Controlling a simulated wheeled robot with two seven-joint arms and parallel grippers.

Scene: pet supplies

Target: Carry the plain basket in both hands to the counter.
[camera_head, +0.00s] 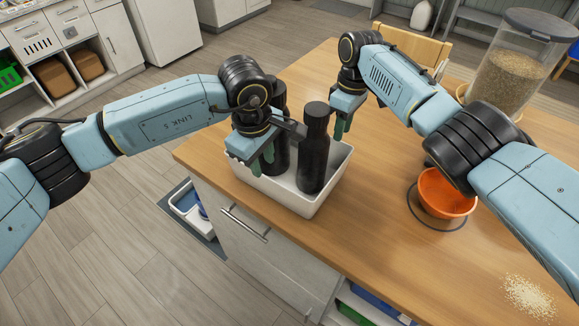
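A plain white basket (314,203) stands on the wooden counter top near its left edge. Part of the basket's far rim is hidden by the bottles and grippers. I cannot tell whether either gripper touches the rim.
An orange bowl (446,193) sits in a dark ring right of the basket. A clear container of grain (508,75) stands at the back right, and spilled grain (529,297) lies at the front right. A wooden chair (412,45) is behind. The floor at left is largely open.

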